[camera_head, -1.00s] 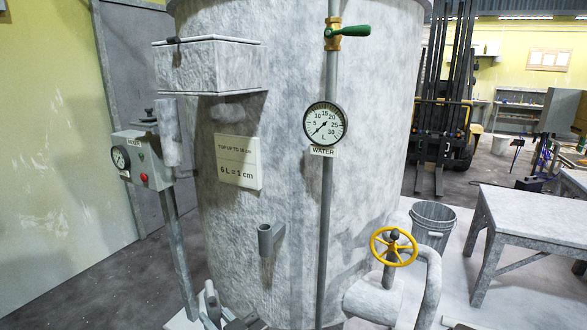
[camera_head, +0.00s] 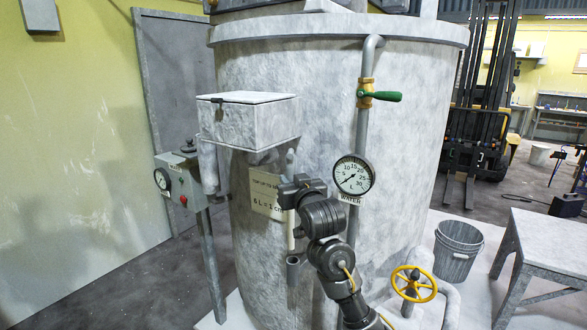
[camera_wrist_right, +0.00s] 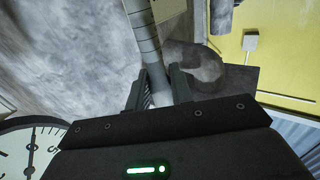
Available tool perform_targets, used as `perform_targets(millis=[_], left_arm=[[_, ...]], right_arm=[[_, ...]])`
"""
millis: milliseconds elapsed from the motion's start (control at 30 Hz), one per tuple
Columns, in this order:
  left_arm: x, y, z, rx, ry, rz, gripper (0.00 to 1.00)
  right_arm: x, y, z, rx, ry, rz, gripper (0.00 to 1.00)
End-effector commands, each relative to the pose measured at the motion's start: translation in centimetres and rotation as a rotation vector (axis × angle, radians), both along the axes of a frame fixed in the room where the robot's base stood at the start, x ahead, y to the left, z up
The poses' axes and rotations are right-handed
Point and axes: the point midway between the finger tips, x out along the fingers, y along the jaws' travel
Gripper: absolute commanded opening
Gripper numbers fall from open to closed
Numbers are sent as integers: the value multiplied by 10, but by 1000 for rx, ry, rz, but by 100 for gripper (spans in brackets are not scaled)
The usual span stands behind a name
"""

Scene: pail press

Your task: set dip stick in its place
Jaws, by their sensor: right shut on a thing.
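The dip stick (camera_head: 291,230) is a thin pale rod standing about upright in front of the tank. In the right wrist view, the dip stick (camera_wrist_right: 145,45) shows dark marks across it. My right gripper (camera_head: 290,192) is shut on it, with a finger on each side in the wrist view (camera_wrist_right: 160,88). A short grey tube holder (camera_head: 293,272) sits on the tank front, right below the stick. The stick's lower end is close to the tube mouth; I cannot tell whether it is inside. My left gripper is out of view.
The tank (camera_head: 405,150) carries a box (camera_head: 250,118), a sign (camera_head: 266,196) partly behind my gripper, and a water gauge (camera_head: 353,175). A green-handled valve (camera_head: 378,96) is above the gauge. A yellow handwheel (camera_head: 413,284), bucket (camera_head: 458,250) and table (camera_head: 550,240) stand at right.

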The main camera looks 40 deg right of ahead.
Motion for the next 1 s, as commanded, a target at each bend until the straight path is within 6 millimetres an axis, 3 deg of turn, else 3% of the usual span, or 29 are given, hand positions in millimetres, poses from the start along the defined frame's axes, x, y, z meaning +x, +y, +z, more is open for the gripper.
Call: perform_targets(millis=[533,1000], left_arm=[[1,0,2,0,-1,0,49],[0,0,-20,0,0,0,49]], right_arm=[[-1,-5,7,3,-1,-13,0],[-1,-5,-31,0,1,-13,0]])
